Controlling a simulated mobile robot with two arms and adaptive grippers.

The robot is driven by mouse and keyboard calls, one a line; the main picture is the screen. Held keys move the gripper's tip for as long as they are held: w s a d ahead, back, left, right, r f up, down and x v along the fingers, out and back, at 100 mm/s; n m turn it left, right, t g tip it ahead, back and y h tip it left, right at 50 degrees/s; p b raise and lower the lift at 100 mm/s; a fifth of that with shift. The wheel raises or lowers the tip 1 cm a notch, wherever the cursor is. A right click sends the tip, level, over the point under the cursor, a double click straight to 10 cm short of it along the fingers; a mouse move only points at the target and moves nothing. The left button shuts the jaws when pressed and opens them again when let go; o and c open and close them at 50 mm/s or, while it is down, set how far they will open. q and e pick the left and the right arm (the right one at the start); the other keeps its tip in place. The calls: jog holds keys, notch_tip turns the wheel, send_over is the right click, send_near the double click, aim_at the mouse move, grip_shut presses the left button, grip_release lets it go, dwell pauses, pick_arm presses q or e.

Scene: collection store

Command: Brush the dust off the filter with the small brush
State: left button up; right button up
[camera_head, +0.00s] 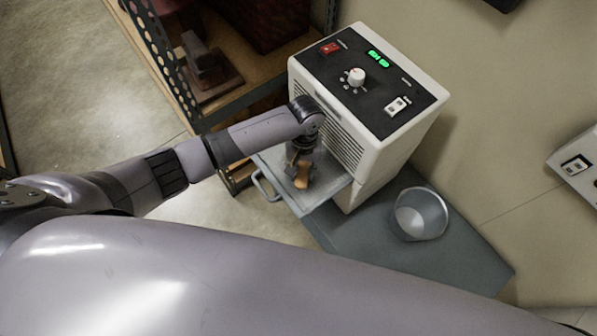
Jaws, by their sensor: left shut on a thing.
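The filter (327,192) shows as a flat grey panel with a handle, jutting out from the front of a white machine (372,160). My left gripper (300,172) is over the panel, close to the machine's vented front. It is shut on the small brush (302,181), whose orange-brown wooden part shows below the fingers. The brush's bristles are hidden, and I cannot tell whether they touch the filter. Dust on the filter is too small to make out. My right gripper is not in view.
A wooden shelf with a perforated metal post (165,65) stands at left. A wall switch box (577,166) is at far right.

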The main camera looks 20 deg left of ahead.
pick_arm(q)
jog(key=shift+w+d+f+b, duration=0.15)
jog(key=shift+w+d+b, duration=0.3)
jog(key=shift+w+d, duration=0.75)
